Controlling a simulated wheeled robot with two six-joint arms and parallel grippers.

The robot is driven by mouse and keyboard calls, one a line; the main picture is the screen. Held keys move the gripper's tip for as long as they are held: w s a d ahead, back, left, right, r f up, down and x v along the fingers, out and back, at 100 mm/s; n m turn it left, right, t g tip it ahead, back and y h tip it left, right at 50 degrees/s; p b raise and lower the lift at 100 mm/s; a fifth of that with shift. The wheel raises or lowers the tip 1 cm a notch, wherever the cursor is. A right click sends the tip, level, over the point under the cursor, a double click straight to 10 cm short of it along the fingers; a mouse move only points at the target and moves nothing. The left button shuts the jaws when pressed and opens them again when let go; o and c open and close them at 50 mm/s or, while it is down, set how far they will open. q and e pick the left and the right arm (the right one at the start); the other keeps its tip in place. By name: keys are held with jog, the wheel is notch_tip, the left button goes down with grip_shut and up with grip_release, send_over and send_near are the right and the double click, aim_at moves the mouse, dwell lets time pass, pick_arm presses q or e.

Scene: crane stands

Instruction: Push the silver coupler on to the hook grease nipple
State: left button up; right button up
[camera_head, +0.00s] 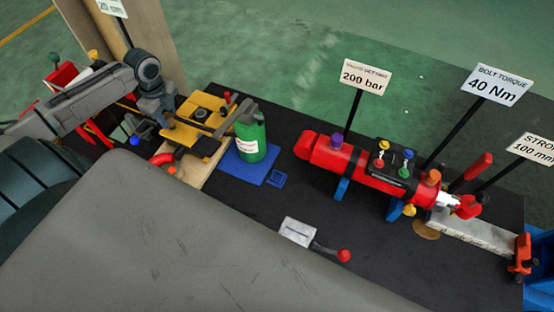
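My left gripper (184,140) comes in from the left, over the yellow plate (196,112) on a wooden beam. Its fingers are small and dark against the plate, and I cannot tell whether they are open or shut. A green canister (251,139) with a grey lever-like part at its top stands upright on a blue pad (247,166), just right of the gripper. I cannot make out the silver coupler or the hook grease nipple with certainty. A red curved part (162,159) shows left of the beam, partly hidden. My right gripper is not in view.
On the black bench top (270,205), a red cylinder (360,172) with coloured caps rests on blue supports. Signs on posts stand behind it, one reading 200 bar (366,77). A white block with a red-knobbed lever (298,231) lies in front. A wooden post (150,35) rises at back left.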

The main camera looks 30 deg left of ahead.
pick_arm(q)
jog(key=o, duration=0.5)
jog(key=shift+r, duration=0.1)
jog(key=shift+r+p, duration=2.45)
